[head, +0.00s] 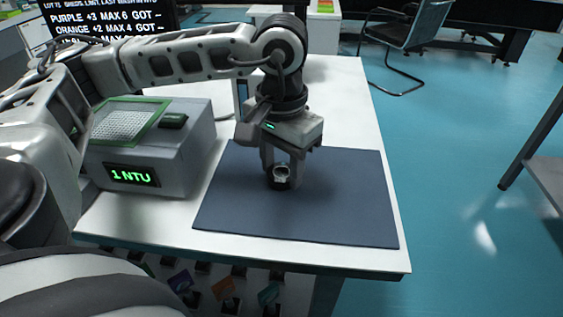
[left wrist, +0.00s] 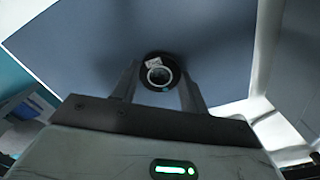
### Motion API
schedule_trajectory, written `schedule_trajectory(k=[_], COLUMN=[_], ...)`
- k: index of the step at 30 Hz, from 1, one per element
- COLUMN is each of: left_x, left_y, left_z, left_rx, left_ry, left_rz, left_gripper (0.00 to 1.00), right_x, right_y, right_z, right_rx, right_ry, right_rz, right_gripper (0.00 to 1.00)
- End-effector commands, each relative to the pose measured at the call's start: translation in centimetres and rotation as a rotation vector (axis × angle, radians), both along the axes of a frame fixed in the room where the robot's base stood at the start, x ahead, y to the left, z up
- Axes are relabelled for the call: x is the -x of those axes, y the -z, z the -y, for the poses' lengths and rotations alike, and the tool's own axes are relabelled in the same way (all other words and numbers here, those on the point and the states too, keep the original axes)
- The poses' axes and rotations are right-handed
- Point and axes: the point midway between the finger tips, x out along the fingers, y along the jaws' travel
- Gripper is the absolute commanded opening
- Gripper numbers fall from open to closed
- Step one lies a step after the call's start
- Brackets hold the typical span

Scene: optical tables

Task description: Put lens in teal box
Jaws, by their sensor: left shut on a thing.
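The lens (head: 281,175) is a small dark ring with a pale label on it and a lighter, glassy middle. My left gripper (head: 281,166) points down over the dark blue mat (head: 345,205) and is shut on the lens. The left wrist view also shows the lens (left wrist: 158,77) between the two fingertips, with a small teal mark on its lower rim. The lens is close above or on the mat; I cannot tell whether it touches. I cannot make out a teal box. My right gripper is out of view.
A grey instrument (head: 150,160) reading "1 NTU" stands left of the mat on the white table (head: 345,85). Below the front edge are several tags, among them a blue, an orange (head: 225,290) and a teal one (head: 268,294). A dark chair (head: 408,30) stands behind.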

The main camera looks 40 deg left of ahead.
Motion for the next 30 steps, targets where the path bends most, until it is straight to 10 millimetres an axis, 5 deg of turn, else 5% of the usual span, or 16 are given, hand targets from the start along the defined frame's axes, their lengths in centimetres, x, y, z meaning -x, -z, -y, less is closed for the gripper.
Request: schedule_trajectory(k=[6, 7, 9, 21, 30], left_x=[0.0, 0.0, 0.0, -0.1, -0.1], left_y=[0.6, 0.3, 0.3, -0.7, -6.8], left_z=[0.0, 0.0, 0.0, 0.0, 0.1], left_rx=[0.000, 0.000, 0.000, 0.000, 0.001], left_ry=[0.000, 0.000, -0.001, -0.001, 0.000], left_rz=[-0.001, -0.001, -0.001, 0.003, 0.004], left_gripper=[0.21, 0.52, 0.66, 0.66, 0.66], right_x=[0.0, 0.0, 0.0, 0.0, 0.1], right_y=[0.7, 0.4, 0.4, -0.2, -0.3], right_z=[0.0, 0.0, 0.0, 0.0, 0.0], right_rx=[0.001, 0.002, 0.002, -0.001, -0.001], right_ry=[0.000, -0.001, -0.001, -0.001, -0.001], right_rz=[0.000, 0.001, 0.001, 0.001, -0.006], right_gripper=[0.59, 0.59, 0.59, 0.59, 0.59])
